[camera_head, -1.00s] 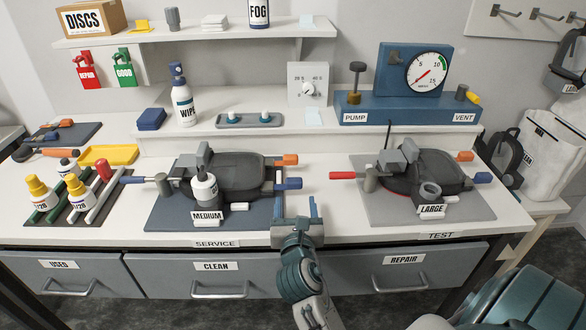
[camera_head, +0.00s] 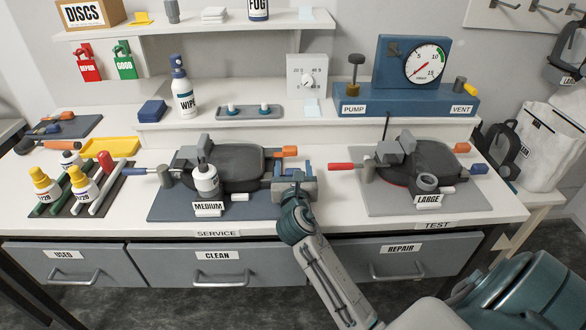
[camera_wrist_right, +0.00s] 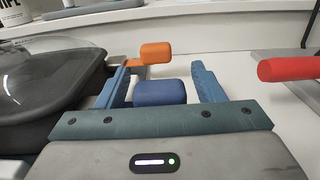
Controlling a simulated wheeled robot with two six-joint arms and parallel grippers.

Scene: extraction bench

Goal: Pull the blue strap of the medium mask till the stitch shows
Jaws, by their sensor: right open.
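The dark medium mask (camera_head: 235,160) lies on a blue-grey mat (camera_head: 165,207) behind its MEDIUM label (camera_head: 208,208). In the right wrist view, its blue strap tab (camera_wrist_right: 160,92) sits between the fingers of my right gripper (camera_wrist_right: 158,75), with gaps visible beside it. The gripper is open and not closed on the tab. An orange strap tab (camera_wrist_right: 155,53) stands just beyond it. In the head view my right gripper (camera_head: 293,172) is at the mask's right side and largely hides the right blue tab. No stitch can be made out. My left gripper is out of view.
The bench's front strip is clear.

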